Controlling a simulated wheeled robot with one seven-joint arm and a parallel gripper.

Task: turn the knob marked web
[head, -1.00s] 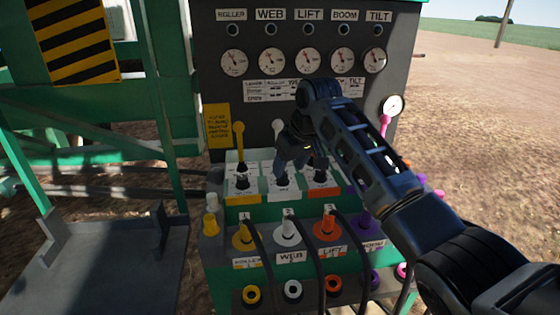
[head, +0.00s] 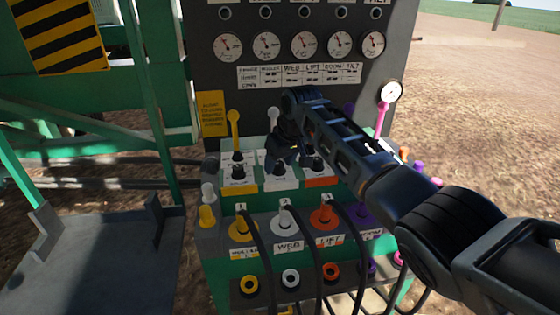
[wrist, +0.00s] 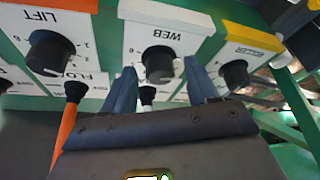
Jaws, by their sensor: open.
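The black web knob (wrist: 159,63) stands on a white plate marked WEB in the wrist view. In the head view the web knob (head: 280,169) is the middle of three black knobs, just below my gripper. My gripper (wrist: 158,70) is open, with one finger on either side of the knob in the wrist picture. I cannot tell whether the fingertips reach around it or stop short. My gripper (head: 286,153) hangs over the back of the knob row in the head view and holds nothing visible.
The lift knob (wrist: 49,52) and roller knob (wrist: 235,75) flank the web knob. A yellow lever (head: 234,130), a white lever (head: 272,125) and an orange lever (wrist: 68,115) stand close by. Hose fittings (head: 285,217) with black hoses sit below. Gauges (head: 304,46) line the panel above.

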